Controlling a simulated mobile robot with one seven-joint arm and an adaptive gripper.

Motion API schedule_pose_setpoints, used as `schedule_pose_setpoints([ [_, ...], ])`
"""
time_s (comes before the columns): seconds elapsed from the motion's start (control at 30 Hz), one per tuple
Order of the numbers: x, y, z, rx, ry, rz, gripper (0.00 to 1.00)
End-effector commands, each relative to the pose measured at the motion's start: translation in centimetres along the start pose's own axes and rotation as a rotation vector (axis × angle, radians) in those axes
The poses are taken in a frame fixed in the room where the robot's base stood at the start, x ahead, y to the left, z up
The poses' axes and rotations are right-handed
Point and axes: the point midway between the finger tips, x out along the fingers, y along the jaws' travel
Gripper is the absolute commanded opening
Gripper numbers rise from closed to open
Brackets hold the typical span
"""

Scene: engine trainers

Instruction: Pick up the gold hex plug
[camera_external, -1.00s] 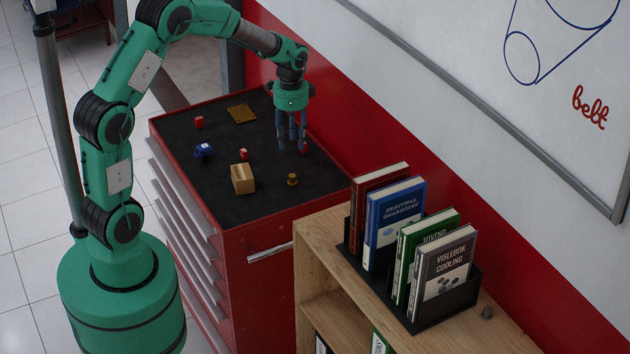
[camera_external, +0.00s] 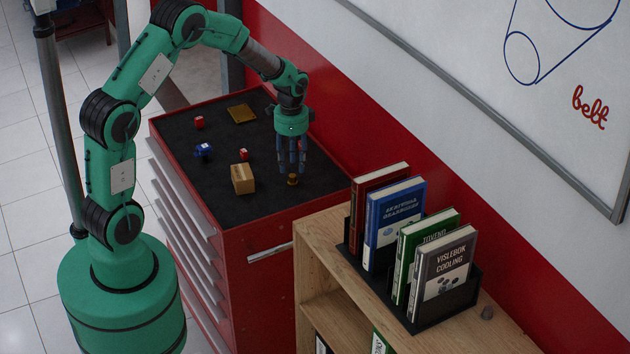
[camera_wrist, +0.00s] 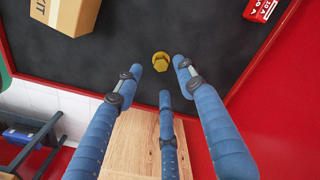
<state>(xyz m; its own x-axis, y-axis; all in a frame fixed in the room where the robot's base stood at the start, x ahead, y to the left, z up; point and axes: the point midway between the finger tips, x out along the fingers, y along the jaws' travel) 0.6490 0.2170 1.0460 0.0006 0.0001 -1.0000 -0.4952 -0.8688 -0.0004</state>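The gold hex plug (camera_external: 292,181) stands on the dark top of the red tool cabinet, near its front right part. It also shows in the wrist view (camera_wrist: 161,62), on the dark mat between and just beyond my fingertips. My gripper (camera_external: 291,168) points down just above the plug in the external view. In the wrist view my gripper (camera_wrist: 160,77) has three blue fingers spread apart with nothing between them. I cannot tell whether any fingertip touches the plug.
A cardboard box (camera_external: 243,179) stands left of the plug. A red fuse-like block (camera_wrist: 262,8) shows at the wrist view's upper right. A blue part (camera_external: 203,150), small red blocks (camera_external: 199,122) and a gold plate (camera_external: 241,114) lie farther back. A wooden shelf (camera_external: 318,216) with books stands in front.

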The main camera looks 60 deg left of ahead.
Motion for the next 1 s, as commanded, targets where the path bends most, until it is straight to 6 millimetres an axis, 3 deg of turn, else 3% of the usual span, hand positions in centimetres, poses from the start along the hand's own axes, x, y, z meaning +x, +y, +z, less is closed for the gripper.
schedule_pose_setpoints([
  [0.27,0.2,0.0,0.0,0.000,-0.001,0.001,0.39],
  [0.7,4.6,-0.3,0.2,0.000,-0.001,0.001,0.39],
  [1.0,5.2,-0.3,0.1,0.000,-0.001,0.001,0.39],
])
